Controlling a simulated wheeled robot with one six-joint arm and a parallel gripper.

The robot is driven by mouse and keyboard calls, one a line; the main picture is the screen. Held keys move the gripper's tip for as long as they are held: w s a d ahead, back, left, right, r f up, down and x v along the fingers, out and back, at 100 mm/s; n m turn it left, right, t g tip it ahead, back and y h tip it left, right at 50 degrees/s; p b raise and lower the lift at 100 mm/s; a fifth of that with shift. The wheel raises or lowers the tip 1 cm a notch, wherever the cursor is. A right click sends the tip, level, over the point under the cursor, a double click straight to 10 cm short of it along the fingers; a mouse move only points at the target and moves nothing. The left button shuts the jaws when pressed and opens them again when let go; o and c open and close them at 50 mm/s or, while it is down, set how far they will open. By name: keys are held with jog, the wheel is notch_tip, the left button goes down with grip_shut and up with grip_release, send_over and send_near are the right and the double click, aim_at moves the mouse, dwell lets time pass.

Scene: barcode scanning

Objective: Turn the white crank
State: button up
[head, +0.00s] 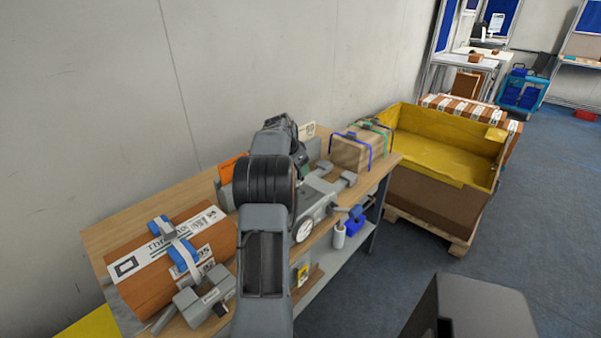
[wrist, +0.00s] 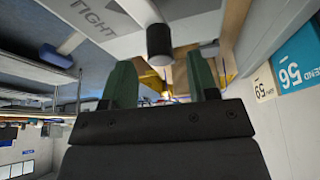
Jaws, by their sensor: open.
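The white crank (wrist: 136,10) shows at the top of the wrist view as a pale arm ending in a dark cylindrical knob (wrist: 159,40). It hangs by a grey surface lettered "TIGHT" (wrist: 95,22). My gripper (wrist: 161,75) is open, with one green finger on each side of the picture's middle. The knob appears between the two fingers sideways, just past their tips; I cannot tell its depth or any contact. In the head view my arm covers most of my gripper and I cannot make out the crank. A grey vise-like device (head: 318,192) stands beside my arm.
The wooden workbench (head: 108,236) runs along the wall. A strapped brown box (head: 165,265) and a grey clamp (head: 206,292) are at its near end; a wooden box (head: 352,150) is at its far end. A yellow-lined crate (head: 440,205) stands on the floor beyond.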

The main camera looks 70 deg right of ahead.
jog(key=v, duration=1)
jog(key=shift+a+r, duration=0.2)
jog(key=shift+r, duration=0.15)
jog(key=shift+w, duration=0.1)
